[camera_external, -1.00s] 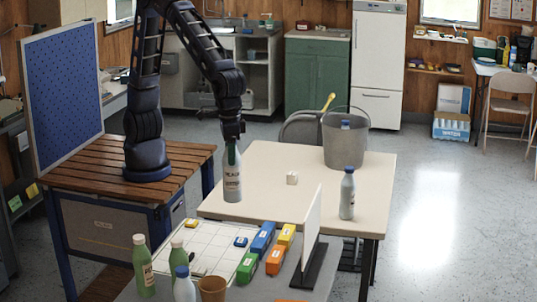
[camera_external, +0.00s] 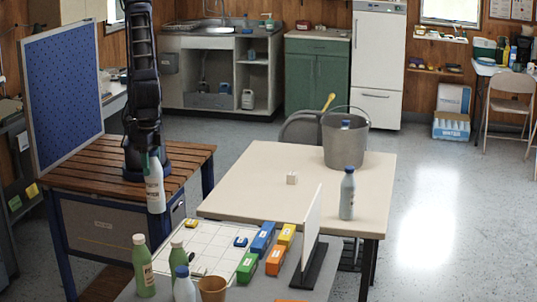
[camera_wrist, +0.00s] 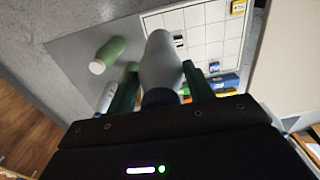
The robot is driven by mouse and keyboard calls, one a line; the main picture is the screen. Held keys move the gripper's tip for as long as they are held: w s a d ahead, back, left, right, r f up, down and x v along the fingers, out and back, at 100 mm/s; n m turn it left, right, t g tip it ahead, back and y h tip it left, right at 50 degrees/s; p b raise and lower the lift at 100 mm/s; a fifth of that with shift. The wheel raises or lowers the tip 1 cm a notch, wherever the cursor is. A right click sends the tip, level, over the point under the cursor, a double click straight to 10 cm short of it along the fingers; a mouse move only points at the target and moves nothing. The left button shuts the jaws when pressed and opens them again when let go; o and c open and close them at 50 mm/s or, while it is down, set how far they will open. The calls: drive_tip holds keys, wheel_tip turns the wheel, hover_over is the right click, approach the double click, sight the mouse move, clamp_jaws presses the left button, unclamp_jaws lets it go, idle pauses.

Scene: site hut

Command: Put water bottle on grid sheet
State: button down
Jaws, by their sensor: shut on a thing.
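My gripper (camera_external: 150,158) is shut on a pale grey-white bottle (camera_external: 155,192), holding it upright in the air, apart from the surfaces below. Its label is too small to read. In the wrist view the bottle (camera_wrist: 160,62) sits between my two green fingers (camera_wrist: 160,88). The white grid sheet (camera_external: 212,236) lies on the grey front table, to the lower right of the held bottle in the external view. It also shows beyond the bottle in the wrist view (camera_wrist: 232,28).

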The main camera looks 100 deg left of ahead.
wheel_tip(320, 180, down, 19)
idle(0.7)
drive_tip(key=shift+f, duration=0.2)
drive_tip(key=c, duration=0.6)
unclamp_jaws()
